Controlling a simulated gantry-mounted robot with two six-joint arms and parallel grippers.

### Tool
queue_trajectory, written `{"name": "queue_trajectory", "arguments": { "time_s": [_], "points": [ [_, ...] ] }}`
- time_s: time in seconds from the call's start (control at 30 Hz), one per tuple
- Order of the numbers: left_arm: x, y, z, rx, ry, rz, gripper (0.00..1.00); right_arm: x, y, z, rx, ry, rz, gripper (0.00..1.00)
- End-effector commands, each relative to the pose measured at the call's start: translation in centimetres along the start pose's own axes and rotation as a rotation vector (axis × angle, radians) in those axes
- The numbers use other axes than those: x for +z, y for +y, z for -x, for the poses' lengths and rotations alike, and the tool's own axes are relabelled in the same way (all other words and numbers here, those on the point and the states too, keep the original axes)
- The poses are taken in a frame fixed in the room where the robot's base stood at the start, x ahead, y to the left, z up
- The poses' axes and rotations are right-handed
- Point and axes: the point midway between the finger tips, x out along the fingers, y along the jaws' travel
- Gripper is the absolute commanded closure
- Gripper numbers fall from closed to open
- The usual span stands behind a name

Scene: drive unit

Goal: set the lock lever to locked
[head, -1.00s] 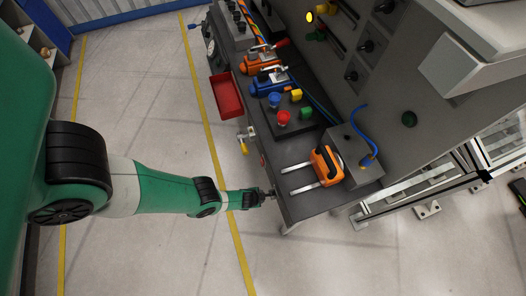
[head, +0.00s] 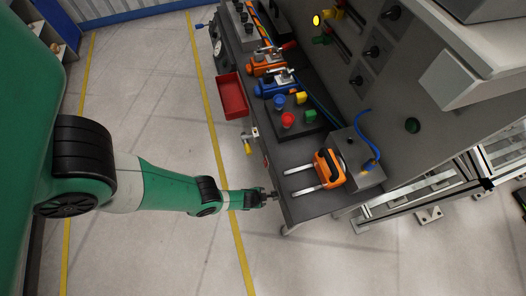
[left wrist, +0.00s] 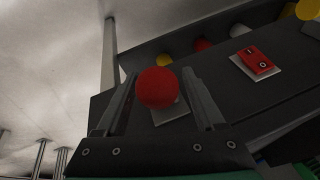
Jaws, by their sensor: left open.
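My left gripper (head: 273,195) is at the near front edge of the grey bench. In the left wrist view its open fingers (left wrist: 158,76) stand one on each side of a red ball knob (left wrist: 157,88). The knob looks like the lever's end seen nearly head-on, with a pale plate (left wrist: 168,113) behind it on the dark bench face. I cannot tell whether the fingers touch the knob, nor which way the lever points. In the head view I cannot make the knob out by the gripper. My right gripper is in neither view.
A red rocker switch (left wrist: 262,63) is on the same face. Along the bench are a yellow-handled valve (head: 248,148), a red bin (head: 232,96), an orange-handled part (head: 328,168) and coloured buttons (head: 288,119). The floor left of the bench is clear.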

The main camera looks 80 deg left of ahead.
Motion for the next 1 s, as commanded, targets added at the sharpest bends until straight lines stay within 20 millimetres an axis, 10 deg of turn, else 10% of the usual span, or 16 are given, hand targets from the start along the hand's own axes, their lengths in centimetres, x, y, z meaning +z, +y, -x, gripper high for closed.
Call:
{"name": "queue_trajectory", "arguments": {
  "time_s": [0.43, 1.0],
  "points": [
    [-0.2, -0.2, 9.7, 0.0, 0.0, -0.001, 0.3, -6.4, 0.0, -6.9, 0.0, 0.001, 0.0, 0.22],
    [-0.1, 0.0, 10.5, 0.0, 0.0, 0.0, 0.3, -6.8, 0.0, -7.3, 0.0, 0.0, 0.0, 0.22]
  ]
}}
